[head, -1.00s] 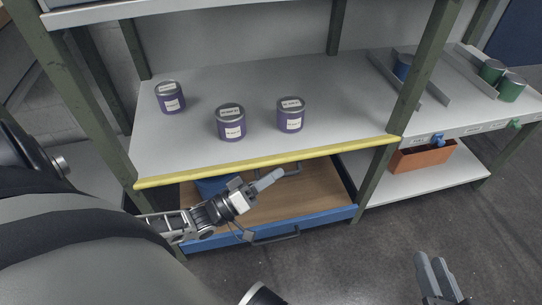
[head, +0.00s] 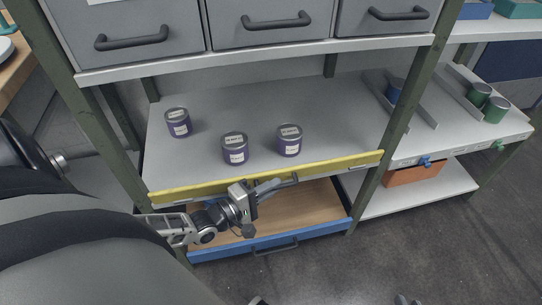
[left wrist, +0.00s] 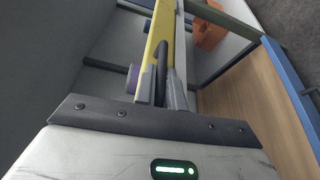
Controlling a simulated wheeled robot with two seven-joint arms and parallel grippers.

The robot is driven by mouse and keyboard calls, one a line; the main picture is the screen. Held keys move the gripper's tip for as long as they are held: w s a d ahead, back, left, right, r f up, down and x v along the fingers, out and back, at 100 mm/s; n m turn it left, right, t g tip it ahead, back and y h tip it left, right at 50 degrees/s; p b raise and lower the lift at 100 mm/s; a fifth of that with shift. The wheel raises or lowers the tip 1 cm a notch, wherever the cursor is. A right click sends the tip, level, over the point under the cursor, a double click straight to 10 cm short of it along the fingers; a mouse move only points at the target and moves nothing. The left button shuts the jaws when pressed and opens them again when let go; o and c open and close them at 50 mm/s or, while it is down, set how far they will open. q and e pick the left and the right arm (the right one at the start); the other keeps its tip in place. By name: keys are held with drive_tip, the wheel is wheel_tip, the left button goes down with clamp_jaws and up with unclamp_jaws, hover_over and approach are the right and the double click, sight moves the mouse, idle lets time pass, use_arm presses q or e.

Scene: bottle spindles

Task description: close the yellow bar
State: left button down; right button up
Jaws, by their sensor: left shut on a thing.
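The yellow bar (head: 330,168) runs along the front edge of the middle shelf, from the left post to the right post, with its face toward me. A dark handle is on its front. My left gripper (head: 268,187) is at the middle of the bar, shut on this handle. In the left wrist view the fingers (left wrist: 167,88) close around the dark handle, beside the yellow bar (left wrist: 156,45). Only the tips of my right gripper (head: 404,300) show at the bottom edge.
Purple cans (head: 235,148) stand on the shelf (head: 330,110) behind the bar. An open blue-fronted drawer (head: 320,233) with a wooden bottom is below. Grey drawers (head: 265,30) are above. An orange bin (head: 415,173) is at right. The floor in front is clear.

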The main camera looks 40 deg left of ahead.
use_arm(q)
drive_tip(key=shift+a+r+n, duration=0.1)
drive_tip(key=shift+r+n, duration=0.05)
drive_tip(key=shift+n, duration=0.15)
drive_tip(key=shift+a+n+g, duration=0.1)
drive_tip(key=shift+n+g, duration=0.2)
use_arm(e)
drive_tip(key=shift+d+r+t, duration=0.15)
drive_tip(key=shift+r+t, duration=0.15)
drive_tip(key=shift+r, duration=0.55)
use_arm(q)
drive_tip(key=c, duration=1.8)
unclamp_jaws()
drive_tip(key=shift+o, duration=0.2)
drive_tip(key=shift+w, duration=0.1)
use_arm(e)
drive_tip(key=shift+s, duration=0.1)
drive_tip(key=shift+f, duration=0.1)
